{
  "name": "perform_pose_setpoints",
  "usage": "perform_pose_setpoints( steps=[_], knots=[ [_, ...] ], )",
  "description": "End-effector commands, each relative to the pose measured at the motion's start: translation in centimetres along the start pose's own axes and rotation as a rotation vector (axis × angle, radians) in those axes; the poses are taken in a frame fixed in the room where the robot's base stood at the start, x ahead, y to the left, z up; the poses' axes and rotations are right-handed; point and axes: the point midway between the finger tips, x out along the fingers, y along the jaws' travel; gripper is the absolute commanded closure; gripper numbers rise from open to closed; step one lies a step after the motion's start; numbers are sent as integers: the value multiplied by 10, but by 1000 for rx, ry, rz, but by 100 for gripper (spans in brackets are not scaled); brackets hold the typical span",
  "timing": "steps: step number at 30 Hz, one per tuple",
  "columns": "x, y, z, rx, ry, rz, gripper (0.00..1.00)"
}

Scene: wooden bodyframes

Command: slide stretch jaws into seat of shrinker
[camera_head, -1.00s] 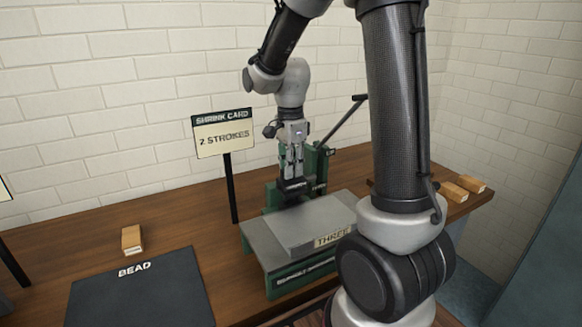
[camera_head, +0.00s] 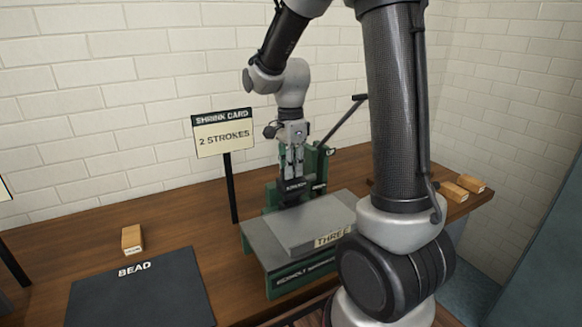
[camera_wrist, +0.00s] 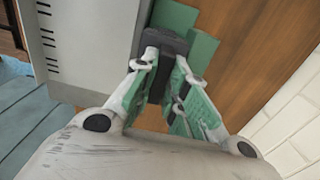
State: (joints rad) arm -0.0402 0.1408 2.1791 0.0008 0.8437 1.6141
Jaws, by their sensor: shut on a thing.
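The shrinker (camera_head: 318,166) is a green machine with a dark lever, standing on the wooden bench behind a grey plate. The stretch jaws (camera_head: 295,187) are a dark block with a pale label, at the front of the shrinker's green body. My gripper (camera_head: 292,168) points down from above and is shut on the block. In the wrist view my gripper (camera_wrist: 165,75) has its fingers on either side of the dark stretch jaws (camera_wrist: 172,44), with green parts of the shrinker (camera_wrist: 200,52) around them. The seat is hidden, so I cannot tell whether the jaws are fully in it.
A grey plate marked THREE (camera_head: 312,226) lies in front of the shrinker. A sign reading SHRINK CARD, 2 STROKES (camera_head: 222,137) stands left of it. A dark BEAD mat (camera_head: 140,292) and a small wooden block (camera_head: 132,239) are at left. More blocks (camera_head: 454,191) lie at right.

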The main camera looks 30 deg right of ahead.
Motion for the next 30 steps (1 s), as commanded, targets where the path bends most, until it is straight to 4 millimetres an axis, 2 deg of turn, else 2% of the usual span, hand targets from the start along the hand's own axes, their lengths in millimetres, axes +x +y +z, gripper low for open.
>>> perform_pose_setpoints(
  steps=[30],
  knots=[
    [21, -1, 0, 0, 0, -2, 100]
  ],
)
